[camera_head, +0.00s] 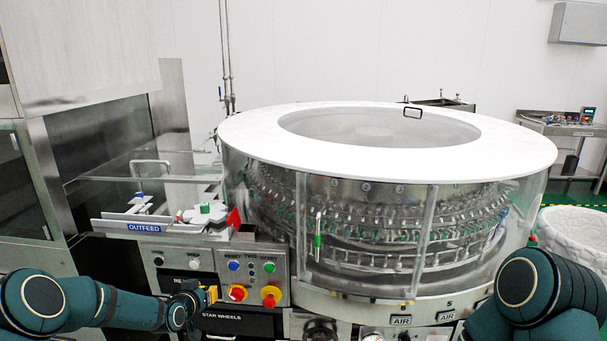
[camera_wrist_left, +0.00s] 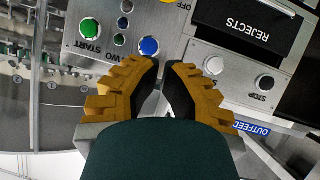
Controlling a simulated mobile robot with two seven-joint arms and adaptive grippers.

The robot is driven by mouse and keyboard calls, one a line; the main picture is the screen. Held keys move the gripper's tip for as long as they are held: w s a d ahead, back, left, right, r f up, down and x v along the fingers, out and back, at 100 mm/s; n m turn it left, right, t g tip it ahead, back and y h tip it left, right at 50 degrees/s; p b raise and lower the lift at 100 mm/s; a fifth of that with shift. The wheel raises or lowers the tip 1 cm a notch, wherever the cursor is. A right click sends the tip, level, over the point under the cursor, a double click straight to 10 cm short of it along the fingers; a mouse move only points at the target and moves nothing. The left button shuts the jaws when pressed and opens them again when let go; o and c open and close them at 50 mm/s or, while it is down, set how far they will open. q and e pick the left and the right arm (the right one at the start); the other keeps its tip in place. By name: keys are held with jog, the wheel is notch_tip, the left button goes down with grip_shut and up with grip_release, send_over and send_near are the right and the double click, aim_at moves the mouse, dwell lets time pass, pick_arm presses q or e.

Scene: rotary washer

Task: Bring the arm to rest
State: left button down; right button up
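My left arm comes in from the left in the head view. Its gripper (camera_head: 212,294) is in front of the control panel (camera_head: 205,262), below the white button. In the left wrist view the yellow, ridged fingers of the left gripper (camera_wrist_left: 163,66) have their tips almost together, with nothing seen between them. They appear over the panel, near a blue button (camera_wrist_left: 149,46) and a white button (camera_wrist_left: 214,65). Contact with the panel cannot be told. My right arm shows at the lower right of the head view, and its gripper is out of frame.
The rotary washer (camera_head: 240,131), with a white ring top and clear walls, fills the middle. Red-and-yellow knobs (camera_head: 271,296) are right of the left gripper. An outfeed section (camera_head: 145,227) lies behind the panel. A white bin (camera_head: 575,235) is at the right.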

pick_arm(q)
jog(key=s+d+f+g+h, duration=0.1)
jog(key=s+d+f+g, duration=0.2)
jog(key=s+d+f, duration=0.35)
jog(key=s+d+f+g+h, duration=0.1)
jog(key=s+d+f+g, duration=0.15)
jog(key=s+d, duration=0.65)
jog(key=s+d+f+g, duration=0.2)
jog(key=s, duration=0.9)
jog(key=s+d+f+n+g, duration=0.1)
jog(key=s+d+g, duration=0.1)
jog(key=s, duration=0.8)
jog(key=shift+s+d+f+n+g, duration=0.3)
jog(key=shift+s+d+f+g, duration=0.05)
jog(key=shift+g, duration=0.2)
